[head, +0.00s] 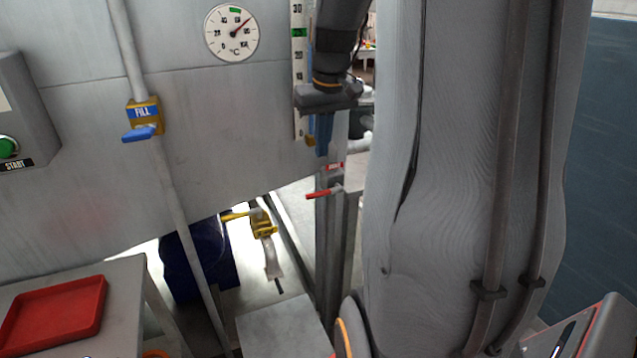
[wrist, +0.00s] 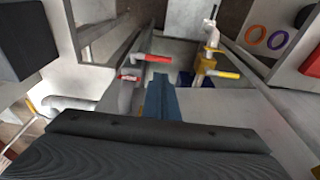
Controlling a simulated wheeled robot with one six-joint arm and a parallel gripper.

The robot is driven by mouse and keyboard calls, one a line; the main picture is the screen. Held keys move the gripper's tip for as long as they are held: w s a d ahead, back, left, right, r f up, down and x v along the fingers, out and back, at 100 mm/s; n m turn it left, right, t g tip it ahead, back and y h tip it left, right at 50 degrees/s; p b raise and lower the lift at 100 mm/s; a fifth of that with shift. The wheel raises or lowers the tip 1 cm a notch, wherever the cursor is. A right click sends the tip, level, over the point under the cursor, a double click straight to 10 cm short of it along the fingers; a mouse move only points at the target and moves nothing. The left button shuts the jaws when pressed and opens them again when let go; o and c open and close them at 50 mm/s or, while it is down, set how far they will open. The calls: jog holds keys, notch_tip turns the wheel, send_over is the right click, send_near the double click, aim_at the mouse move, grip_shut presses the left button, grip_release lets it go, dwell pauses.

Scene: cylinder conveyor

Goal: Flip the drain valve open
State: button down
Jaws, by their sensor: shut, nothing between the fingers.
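A red-handled valve (head: 322,192) sits on the grey post below my gripper in the head view, with its lever pointing left. A small red label is just above it, its lettering too small to read; I take this as the drain valve. In the wrist view the red lever (wrist: 157,58) lies ahead of the fingertips and apart from them. My gripper (head: 322,140) points down beside the tank wall, its blue fingers shut and empty. The fingers also show in the wrist view (wrist: 162,95).
A yellow valve (head: 264,228) on a pipe is low behind the tank edge, near a dark blue drum (head: 195,265). The blue-handled FILL valve (head: 143,133) is on the left pipe. A red tray (head: 55,315) lies on the left table.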

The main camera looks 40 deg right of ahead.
aim_at(317, 193)
jog(key=f, duration=0.4)
jog(key=w+f+p, duration=0.1)
jog(key=f, duration=0.3)
jog(key=w+f+p, duration=0.1)
jog(key=f, duration=0.3)
jog(key=shift+w+d+f, duration=0.15)
jog(key=shift+d, duration=0.15)
jog(key=shift+f, duration=0.1)
